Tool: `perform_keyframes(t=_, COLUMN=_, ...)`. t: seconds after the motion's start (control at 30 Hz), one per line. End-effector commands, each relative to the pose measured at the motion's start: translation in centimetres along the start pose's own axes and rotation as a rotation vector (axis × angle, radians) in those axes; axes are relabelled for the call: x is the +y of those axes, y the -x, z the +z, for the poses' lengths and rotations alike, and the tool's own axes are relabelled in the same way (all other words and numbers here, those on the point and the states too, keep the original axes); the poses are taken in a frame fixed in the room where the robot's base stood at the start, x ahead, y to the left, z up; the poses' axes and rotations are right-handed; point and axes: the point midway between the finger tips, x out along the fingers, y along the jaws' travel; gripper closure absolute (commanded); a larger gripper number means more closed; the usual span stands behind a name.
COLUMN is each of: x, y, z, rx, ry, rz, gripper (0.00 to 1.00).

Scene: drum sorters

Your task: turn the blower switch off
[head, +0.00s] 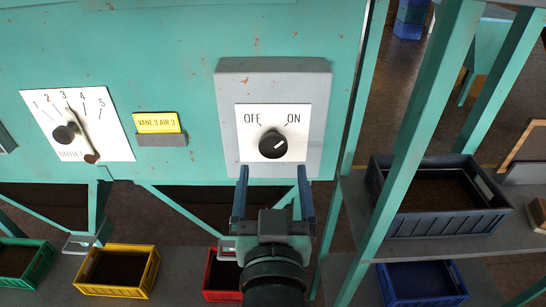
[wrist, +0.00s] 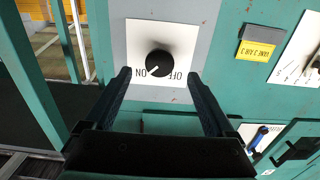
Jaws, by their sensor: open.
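The blower switch is a round black knob (head: 273,145) on a white plate (head: 245,115) marked OFF at left and ON at right. The plate is on a grey box (head: 228,80) on the teal machine. The knob's white pointer line points up right, at ON. My gripper (head: 272,173) is open and empty just below the knob, its two fingers spread wider than the knob. In the wrist view, turned upside down, the knob (wrist: 158,64) shows between and beyond the fingertips (wrist: 159,75). I see no contact with it.
Left on the panel are a yellow label (head: 157,122) reading VANE 3 AIR 3 and a lever on a numbered scale plate (head: 112,130). Below stand a green bin (head: 42,265), a yellow bin (head: 118,292) and a red bin (head: 209,270). A teal post (head: 415,150) rises at right.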

Motion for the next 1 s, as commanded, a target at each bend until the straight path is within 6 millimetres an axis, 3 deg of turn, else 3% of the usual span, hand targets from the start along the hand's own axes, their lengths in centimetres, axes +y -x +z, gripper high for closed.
perform_keyframes(t=0.1, x=0.0, y=-2.1, z=-0.5, rx=0.0, ry=-0.002, rz=-0.001, gripper=0.11)
perform_keyframes(t=0.3, x=-0.1, y=-4.4, z=-0.3, rx=0.0, ry=-0.001, rz=-0.001, gripper=0.11)
perform_keyframes(t=0.73, x=0.0, y=-5.2, z=-0.1, rx=0.001, ry=0.0, rz=0.0, gripper=0.11)
perform_keyframes(t=1.0, x=0.0, y=-5.2, z=-0.1, rx=0.001, ry=0.0, rz=0.0, gripper=0.57)
